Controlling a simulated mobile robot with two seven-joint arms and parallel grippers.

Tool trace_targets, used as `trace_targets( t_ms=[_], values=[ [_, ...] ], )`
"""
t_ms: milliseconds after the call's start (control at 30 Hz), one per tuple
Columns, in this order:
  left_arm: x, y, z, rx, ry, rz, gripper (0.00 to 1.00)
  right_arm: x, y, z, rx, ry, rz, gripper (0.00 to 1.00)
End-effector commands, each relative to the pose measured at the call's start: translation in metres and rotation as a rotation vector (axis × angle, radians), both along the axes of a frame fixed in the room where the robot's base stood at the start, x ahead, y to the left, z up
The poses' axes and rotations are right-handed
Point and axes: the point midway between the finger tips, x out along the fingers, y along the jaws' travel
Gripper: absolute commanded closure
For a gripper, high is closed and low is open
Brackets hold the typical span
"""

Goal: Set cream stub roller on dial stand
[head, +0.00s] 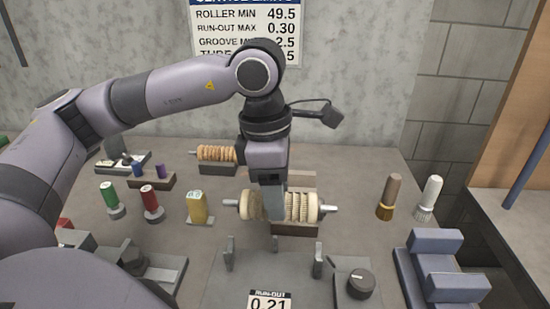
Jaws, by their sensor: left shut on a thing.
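The cream stub roller (302,207) lies level across the picture, with ribbed cream bands and a grey metal shaft at each end. My left gripper (276,214) comes down from above and is shut on its middle, hiding part of it. A brown cradle block (297,229) shows just below the roller; I cannot tell whether they touch. The dial stand (213,292) is in front of the roller, nearer me, with upright grey supports (318,260), a black dial (360,284) and a readout of 0.21 (269,301). Its supports look empty. My right gripper is not in view.
An orange-brown roller (216,153) rests at the back left. Green (110,196), red (151,202) and yellow (197,206) items stand left. Two brushes, brown (391,195) and white (430,196), stand right. A blue stepped block (441,262) is front right.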

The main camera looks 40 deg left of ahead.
Motion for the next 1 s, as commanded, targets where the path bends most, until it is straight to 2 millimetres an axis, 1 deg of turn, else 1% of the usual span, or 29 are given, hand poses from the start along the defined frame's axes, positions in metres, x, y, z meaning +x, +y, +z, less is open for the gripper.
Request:
trace_targets(
  t_ms=[100,200,467,933,1000],
  values=[
    [-0.01,-0.006,-0.003,0.0,-0.002,-0.001,0.93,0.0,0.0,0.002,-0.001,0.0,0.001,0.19],
    [-0.014,-0.009,-0.006,-0.001,-0.003,0.001,0.93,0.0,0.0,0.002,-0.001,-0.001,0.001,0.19],
    [-0.015,-0.009,-0.015,0.0,-0.002,0.002,0.93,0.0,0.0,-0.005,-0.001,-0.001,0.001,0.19],
    [-0.015,-0.009,-0.059,-0.001,-0.002,0.003,0.93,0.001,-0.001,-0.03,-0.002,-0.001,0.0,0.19],
    [-0.015,-0.009,-0.065,-0.002,-0.003,0.002,0.93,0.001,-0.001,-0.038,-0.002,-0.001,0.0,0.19]
  ],
)
